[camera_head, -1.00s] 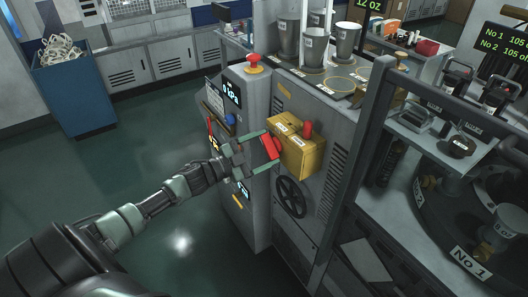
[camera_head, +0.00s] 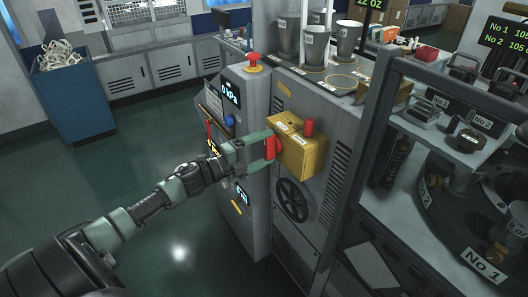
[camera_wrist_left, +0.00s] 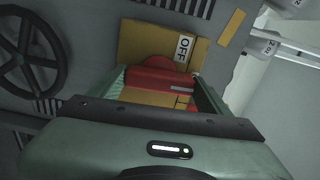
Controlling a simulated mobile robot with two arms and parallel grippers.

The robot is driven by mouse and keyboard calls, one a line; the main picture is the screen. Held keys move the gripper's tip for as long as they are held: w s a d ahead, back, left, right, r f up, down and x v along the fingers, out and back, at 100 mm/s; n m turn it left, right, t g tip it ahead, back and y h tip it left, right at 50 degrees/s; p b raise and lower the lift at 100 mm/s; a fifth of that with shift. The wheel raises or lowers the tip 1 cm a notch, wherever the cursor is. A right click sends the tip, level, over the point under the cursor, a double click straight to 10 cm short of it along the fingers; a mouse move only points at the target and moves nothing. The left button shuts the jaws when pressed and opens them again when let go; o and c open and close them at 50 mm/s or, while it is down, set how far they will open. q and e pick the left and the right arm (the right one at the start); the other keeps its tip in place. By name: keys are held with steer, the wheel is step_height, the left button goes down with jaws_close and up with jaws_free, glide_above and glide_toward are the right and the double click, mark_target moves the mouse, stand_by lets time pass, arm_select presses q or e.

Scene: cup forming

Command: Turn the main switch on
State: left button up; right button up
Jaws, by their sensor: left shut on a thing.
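The main switch is a yellow box (camera_head: 299,154) on the side of the grey machine, with a red handle (camera_head: 271,149) on its front face. A red knob stands on top of the box. My left gripper (camera_head: 266,150) is shut on the red handle, one green finger above and one below. In the left wrist view the red handle (camera_wrist_left: 160,82) lies across between the fingers, in front of the yellow box (camera_wrist_left: 140,38). A white label reading OFF (camera_wrist_left: 184,47) shows beside it. My right gripper is not in view.
A black handwheel (camera_head: 292,200) is just below the box. A control panel with a red emergency button (camera_head: 253,63) stands left of it. Metal cups (camera_head: 314,45) stand on the machine top. A dark frame and turntable are at the right.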

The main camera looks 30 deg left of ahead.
arm_select(q)
steer(key=shift+f+m, duration=0.15)
steer(key=shift+m, duration=0.35)
steer(key=o, duration=1.4)
steer(key=shift+c, duration=0.2)
steer(key=shift+s, duration=0.1)
steer(key=shift+s+a+b, duration=0.1)
steer(key=shift+s+b, duration=0.2)
steer(key=b+v, duration=0.1)
steer(key=v, duration=0.6)
steer(key=shift+s, duration=0.1)
